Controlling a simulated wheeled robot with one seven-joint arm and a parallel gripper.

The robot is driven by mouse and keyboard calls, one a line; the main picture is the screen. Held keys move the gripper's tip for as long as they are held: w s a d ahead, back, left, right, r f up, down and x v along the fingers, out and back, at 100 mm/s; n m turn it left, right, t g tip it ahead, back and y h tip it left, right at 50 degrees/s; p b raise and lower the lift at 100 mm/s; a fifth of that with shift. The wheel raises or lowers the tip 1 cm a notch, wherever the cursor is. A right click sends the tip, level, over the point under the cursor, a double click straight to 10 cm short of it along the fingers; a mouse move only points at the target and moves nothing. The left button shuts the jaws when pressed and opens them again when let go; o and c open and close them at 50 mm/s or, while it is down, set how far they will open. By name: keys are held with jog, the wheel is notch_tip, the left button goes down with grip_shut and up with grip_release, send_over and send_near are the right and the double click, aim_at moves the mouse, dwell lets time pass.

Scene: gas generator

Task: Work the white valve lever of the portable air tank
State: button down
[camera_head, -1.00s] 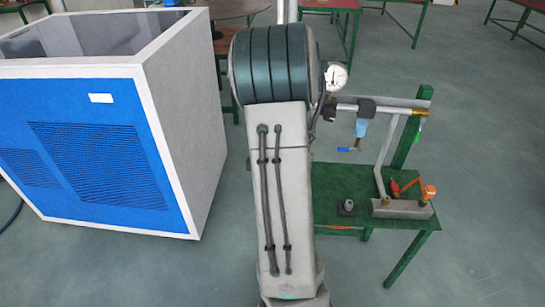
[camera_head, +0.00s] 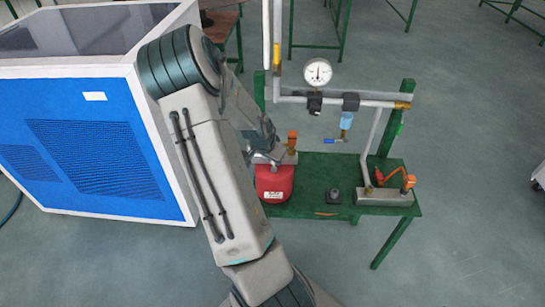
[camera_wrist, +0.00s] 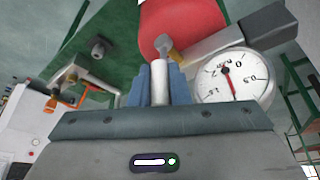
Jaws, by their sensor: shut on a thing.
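The portable air tank is a red rounded vessel (camera_head: 273,183) at the left end of the green table in the head view. It also fills the top middle of the wrist view (camera_wrist: 180,28). The white valve lever (camera_wrist: 159,84) stands between the blue fingers of my gripper (camera_wrist: 160,76), which are shut on it. A metal fitting with a brass-coloured part shows just beyond the lever, in front of the tank. In the head view my gripper is by the tank's top, and my arm hides the lever.
A white dial gauge (camera_wrist: 231,78) is close to the right of my fingers. The green table (camera_head: 315,180) carries a pipe frame, a small dark block (camera_head: 334,196) and an orange-handled fitting (camera_head: 408,181). A blue-and-white cabinet (camera_head: 95,150) stands left of my arm.

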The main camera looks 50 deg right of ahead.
jog(key=c, duration=1.4)
grip_release()
jog(key=shift+d, duration=0.1)
jog(key=shift+o, duration=0.2)
jog(key=p+v, duration=0.1)
jog(key=v, duration=1.2)
jog(key=shift+a+r+p, duration=0.25)
jog(key=shift+r+p, duration=0.05)
jog(key=shift+p, duration=0.05)
